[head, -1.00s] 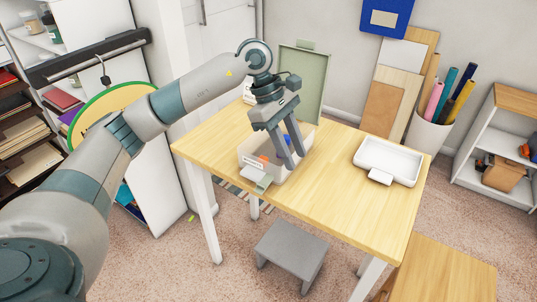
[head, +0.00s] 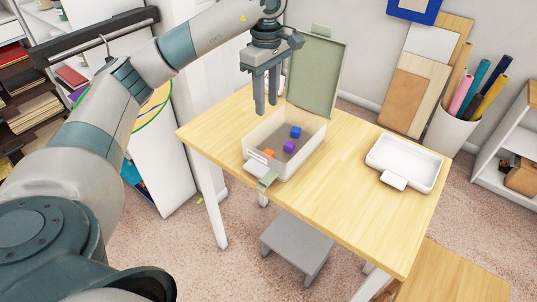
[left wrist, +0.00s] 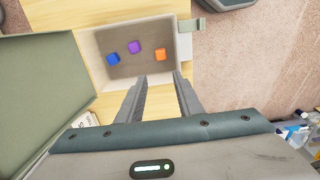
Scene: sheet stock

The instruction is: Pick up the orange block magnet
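The orange block magnet (head: 269,154) lies inside an open cream box (head: 314,144), near its front left wall. It shows whole in the left wrist view (left wrist: 160,54), at the right of the box floor. A purple block (head: 289,146) and a blue block (head: 296,132) lie in the same box, apart from it. My left gripper (head: 266,107) hangs above the box's back left side, fingers pointing down. Its fingers (left wrist: 161,78) are apart with nothing between them, and the orange block is beyond the tips. My right gripper is not in view.
The box's green lid (head: 316,75) stands open at the back. A green latch (head: 268,180) sticks out at the front. A white tray (head: 404,162) is on the table's right (head: 345,200). A grey stool (head: 297,246) stands on the floor.

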